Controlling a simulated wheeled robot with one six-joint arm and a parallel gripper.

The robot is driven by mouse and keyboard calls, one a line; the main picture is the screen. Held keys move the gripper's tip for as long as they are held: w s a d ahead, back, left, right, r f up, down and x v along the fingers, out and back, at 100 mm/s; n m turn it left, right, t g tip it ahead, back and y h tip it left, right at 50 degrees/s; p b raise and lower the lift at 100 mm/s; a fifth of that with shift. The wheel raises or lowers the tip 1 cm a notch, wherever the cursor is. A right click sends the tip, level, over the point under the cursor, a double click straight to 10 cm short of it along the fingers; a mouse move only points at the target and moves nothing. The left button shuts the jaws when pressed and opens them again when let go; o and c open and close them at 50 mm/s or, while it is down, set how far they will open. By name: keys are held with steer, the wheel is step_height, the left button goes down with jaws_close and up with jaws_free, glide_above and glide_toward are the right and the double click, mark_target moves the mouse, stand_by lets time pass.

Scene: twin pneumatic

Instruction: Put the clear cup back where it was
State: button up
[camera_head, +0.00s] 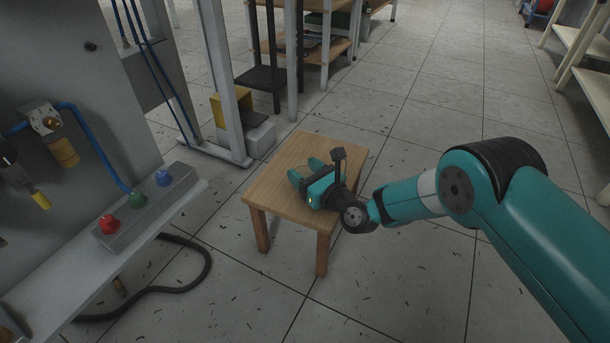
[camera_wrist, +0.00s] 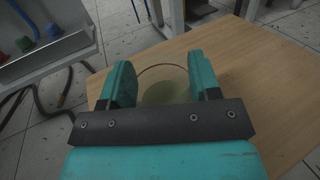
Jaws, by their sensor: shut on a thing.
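The clear cup (camera_wrist: 165,92) is between my gripper's two teal fingers in the wrist view. It is see-through, with a thin brownish round rim and a faint greenish tint inside. My gripper (camera_wrist: 163,76) is shut on it, one finger on each side. In the head view my gripper (camera_head: 306,170) is low over the small wooden table (camera_head: 330,148), pointing toward its far left part. The cup is hard to make out there. I cannot tell whether its base touches the tabletop.
A grey control box with red (camera_head: 109,224), green (camera_head: 138,200) and blue (camera_head: 163,178) buttons sits on a ledge at the left. A black hose (camera_head: 190,285) lies on the floor. A metal frame (camera_head: 222,90) stands behind the table. The tabletop's right side is bare in the wrist view.

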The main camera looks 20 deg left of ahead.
steer(key=shift+r, duration=0.1)
steer(key=o, duration=1.1)
steer(key=shift+c, duration=0.2)
